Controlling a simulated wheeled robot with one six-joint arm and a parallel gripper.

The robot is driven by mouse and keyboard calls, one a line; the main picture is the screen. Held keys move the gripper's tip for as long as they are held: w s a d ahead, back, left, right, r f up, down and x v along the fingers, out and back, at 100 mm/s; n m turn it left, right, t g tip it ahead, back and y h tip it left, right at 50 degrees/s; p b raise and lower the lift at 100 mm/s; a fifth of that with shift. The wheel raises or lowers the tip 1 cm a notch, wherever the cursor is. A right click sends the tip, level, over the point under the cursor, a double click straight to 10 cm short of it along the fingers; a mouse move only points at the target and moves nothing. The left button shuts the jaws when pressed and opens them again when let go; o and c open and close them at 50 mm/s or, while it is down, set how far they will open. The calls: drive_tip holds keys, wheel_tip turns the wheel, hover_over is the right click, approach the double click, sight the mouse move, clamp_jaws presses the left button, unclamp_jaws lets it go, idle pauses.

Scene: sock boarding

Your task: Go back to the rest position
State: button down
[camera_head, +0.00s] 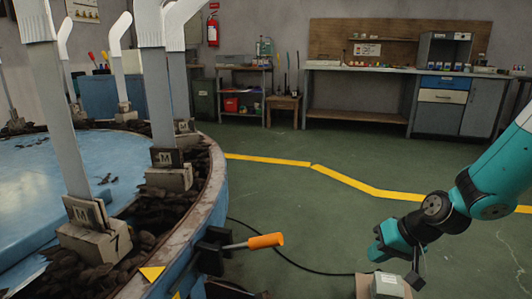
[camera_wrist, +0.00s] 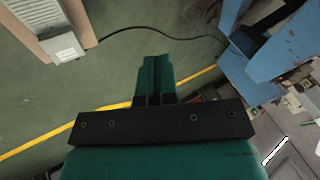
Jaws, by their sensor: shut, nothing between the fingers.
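My gripper (camera_head: 388,246) hangs at the lower right of the head view, at the end of the teal arm. In the wrist view my gripper (camera_wrist: 154,75) has its two teal fingers together, with nothing between them. It is over the green floor, to the right of and apart from the round blue carousel (camera_head: 40,170). Upright boards (camera_head: 157,95) with white socks on top stand along the carousel's rim. They sit in blocks marked M, and the nearest block (camera_head: 95,240) bears a 7.
A lever with an orange handle (camera_head: 265,241) sticks out from the carousel's side. A carton (camera_head: 365,285) with a pale grey block (camera_head: 387,284) is below my gripper. A black cable (camera_head: 290,262) crosses the floor. A workbench (camera_head: 355,70) stands at the back; the floor between is clear.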

drive_tip(key=s+a+r+n+g+p, duration=0.1)
drive_tip(key=s+a+r+n+p, duration=0.1)
drive_tip(key=s+a+r, duration=0.35)
drive_tip(key=s+a+r+n+g+p, duration=0.1)
drive_tip(key=s+a+r+n+p, duration=0.15)
drive_tip(key=s+r, duration=0.6)
drive_tip(key=s+a+r+n+g+h+p, duration=0.1)
drive_tip(key=s+a+r+n+g+p, duration=0.2)
drive_tip(key=s+r, duration=0.85)
wheel_tip(320, 180, up, 38)
drive_tip(key=t+p, duration=0.1)
drive_tip(key=p, duration=3.7)
drive_tip(key=shift+f, duration=0.25)
drive_tip(key=shift+f, duration=0.1)
